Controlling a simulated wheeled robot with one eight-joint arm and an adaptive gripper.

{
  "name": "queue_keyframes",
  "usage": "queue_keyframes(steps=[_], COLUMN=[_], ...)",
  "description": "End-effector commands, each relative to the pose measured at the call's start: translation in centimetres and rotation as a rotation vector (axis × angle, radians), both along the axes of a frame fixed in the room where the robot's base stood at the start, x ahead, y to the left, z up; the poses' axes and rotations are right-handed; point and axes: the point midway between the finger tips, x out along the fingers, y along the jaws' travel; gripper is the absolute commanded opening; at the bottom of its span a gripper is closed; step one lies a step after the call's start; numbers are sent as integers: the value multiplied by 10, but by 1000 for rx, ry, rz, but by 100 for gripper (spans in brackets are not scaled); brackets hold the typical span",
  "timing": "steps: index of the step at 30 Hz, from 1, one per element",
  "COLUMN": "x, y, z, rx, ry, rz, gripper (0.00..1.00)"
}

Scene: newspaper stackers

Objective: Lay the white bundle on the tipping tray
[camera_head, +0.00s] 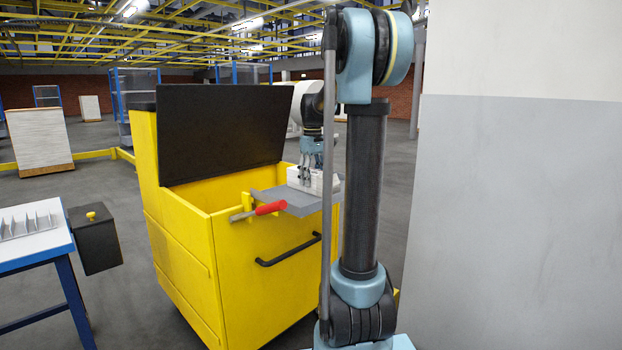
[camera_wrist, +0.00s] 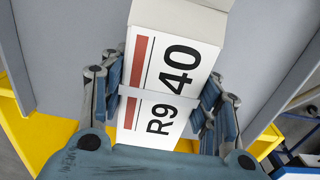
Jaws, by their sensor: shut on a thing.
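The white bundle (camera_head: 322,184) is in my gripper (camera_head: 308,172), over the grey tipping tray (camera_head: 268,194) at the front rim of the yellow bin. In the wrist view the bundle (camera_wrist: 188,22) has a label with a red bar, "R9" and "40", and a pale band across it. My gripper (camera_wrist: 160,92) is shut on it, with fingers along both sides. The grey tray surface (camera_wrist: 75,35) lies beneath. I cannot tell whether the bundle's underside touches the tray. My arm hides the tray's right part in the head view.
The yellow bin (camera_head: 190,245) has a raised black lid (camera_head: 222,132). A red handle (camera_head: 270,208) sticks out beside the tray. A blue-legged table (camera_head: 35,252) with a black box (camera_head: 96,240) stands at left. A large grey-white wall or panel (camera_head: 520,200) fills the right.

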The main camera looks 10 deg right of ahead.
Motion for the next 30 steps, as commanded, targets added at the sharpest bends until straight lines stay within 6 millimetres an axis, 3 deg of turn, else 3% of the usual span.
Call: queue_keyframes(steps=[1,2,4,19,30], x=[0,0,0,0,0], y=[0,0,0,0,0], z=[-1,-1,-1,6,68], rx=[0,0,0,0,0], ry=[0,0,0,0,0], rz=[0,0,0,0,0], gripper=[0,58,74,76,76])
